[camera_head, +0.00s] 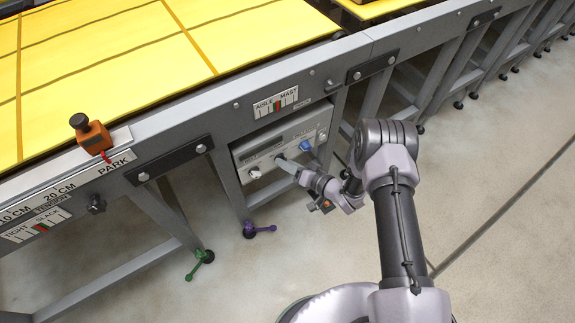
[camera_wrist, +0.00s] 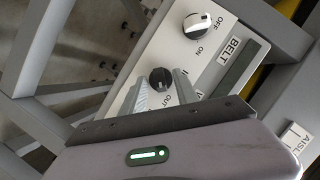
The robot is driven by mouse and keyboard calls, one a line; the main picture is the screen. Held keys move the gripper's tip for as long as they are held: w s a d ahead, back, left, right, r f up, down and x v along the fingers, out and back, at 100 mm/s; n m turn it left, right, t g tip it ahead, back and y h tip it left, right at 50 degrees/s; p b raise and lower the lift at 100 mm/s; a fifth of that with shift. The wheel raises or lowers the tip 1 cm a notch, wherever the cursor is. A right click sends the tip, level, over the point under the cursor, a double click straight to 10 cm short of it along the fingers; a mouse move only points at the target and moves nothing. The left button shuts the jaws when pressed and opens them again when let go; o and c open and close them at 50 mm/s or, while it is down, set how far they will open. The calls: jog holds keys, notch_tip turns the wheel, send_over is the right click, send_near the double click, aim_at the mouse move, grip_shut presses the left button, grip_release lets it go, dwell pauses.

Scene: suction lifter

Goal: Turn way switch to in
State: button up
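A black round knob (camera_wrist: 160,78) with a white pointer mark sits on the light control panel (camera_wrist: 139,60). An "OUT" label stands beside it, and a label starting with "W" is partly hidden by a finger. This appears to be the way switch. In the wrist view my gripper (camera_wrist: 161,77) is open, with one finger to each side of the knob; I cannot tell whether they touch it. In the head view my gripper (camera_head: 286,163) is at the panel (camera_head: 262,150), its fingertips by the dark knob (camera_head: 280,157).
A white-marked BELT knob (camera_wrist: 197,25) with OFF and ON labels is nearby. A blue knob (camera_head: 305,145) is right of the dark one, a white knob (camera_head: 255,173) left. Grey frame legs (camera_head: 228,185) flank the panel. An orange block (camera_head: 93,137) sits above left.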

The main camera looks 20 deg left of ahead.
grip_shut()
dwell(0.3)
jog(key=shift+s+a+n+t+h+p, duration=0.15)
jog(key=shift+n+t+h+p, duration=0.2)
jog(key=shift+n+t+h, duration=1.2)
jog(key=shift+s+a+n+t+h+p, duration=0.15)
jog(key=shift+n+t+h+p, duration=0.35)
jog(key=shift+n, duration=2)
jog(key=shift+s+a+n+t+h+p, duration=0.15)
jog(key=shift+n+t+h, duration=0.8)
jog(key=shift+n, duration=1.1)
jog(key=shift+d+t+y, duration=0.1)
jog(key=shift+t+y, duration=0.2)
